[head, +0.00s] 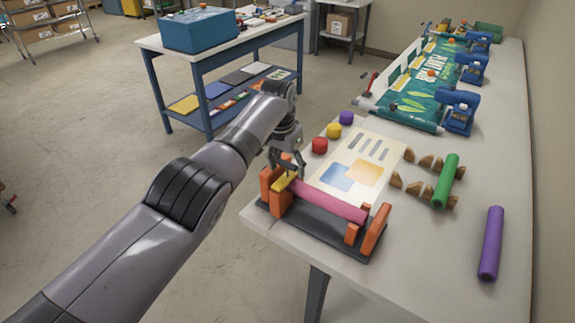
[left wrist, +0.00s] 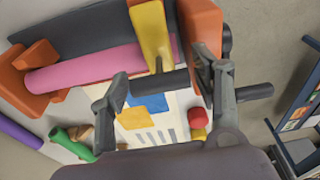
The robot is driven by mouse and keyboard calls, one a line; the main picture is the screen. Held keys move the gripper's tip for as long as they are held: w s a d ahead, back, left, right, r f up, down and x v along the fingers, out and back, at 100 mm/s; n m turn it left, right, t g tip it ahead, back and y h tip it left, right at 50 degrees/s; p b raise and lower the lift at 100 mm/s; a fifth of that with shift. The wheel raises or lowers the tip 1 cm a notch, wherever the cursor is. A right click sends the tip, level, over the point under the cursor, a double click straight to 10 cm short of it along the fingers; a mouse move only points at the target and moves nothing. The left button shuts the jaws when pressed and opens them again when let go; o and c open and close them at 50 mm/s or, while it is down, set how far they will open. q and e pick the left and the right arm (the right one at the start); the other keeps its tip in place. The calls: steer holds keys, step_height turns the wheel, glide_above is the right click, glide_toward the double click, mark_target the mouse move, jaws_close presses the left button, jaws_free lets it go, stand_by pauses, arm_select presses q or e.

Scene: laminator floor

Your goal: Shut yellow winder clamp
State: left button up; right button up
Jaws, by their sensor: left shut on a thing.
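The winder (head: 318,230) has a dark base, orange brackets and a pink roll (head: 325,200), at the near left edge of the long table. Its yellow clamp (head: 285,181) sits at the left end beside an orange bracket (head: 268,185). In the left wrist view the yellow clamp (left wrist: 151,32) runs down to a dark crossbar (left wrist: 158,83). My left gripper (head: 287,164) is at the clamp's upper end; its fingers, also in the left wrist view (left wrist: 168,84), are shut on the crossbar. Whether the clamp is fully down is unclear. My right gripper is out of view.
A printed sheet (head: 383,148) lies behind the roll. Red, yellow and purple knobs (head: 333,130) stand left of it. A green roll on wooden cradles (head: 446,180) and a purple roll (head: 491,243) lie to the right. A blue-legged table (head: 226,42) stands further back.

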mark_target(283, 180)
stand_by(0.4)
arm_select(q)
steer(key=o, duration=1.3)
steer(key=shift+c, duration=0.2)
steer(key=o, duration=0.5)
steer(key=shift+w+f, duration=0.1)
steer(key=shift+f, duration=0.05)
steer(key=shift+c, duration=0.2)
steer(key=shift+r, duration=0.75)
step_height(283, 180, up, 10)
steer(key=s+a, duration=0.1)
steer(key=shift+s+r, duration=0.25)
steer(key=shift+s, duration=0.05)
steer(key=shift+a, duration=0.1)
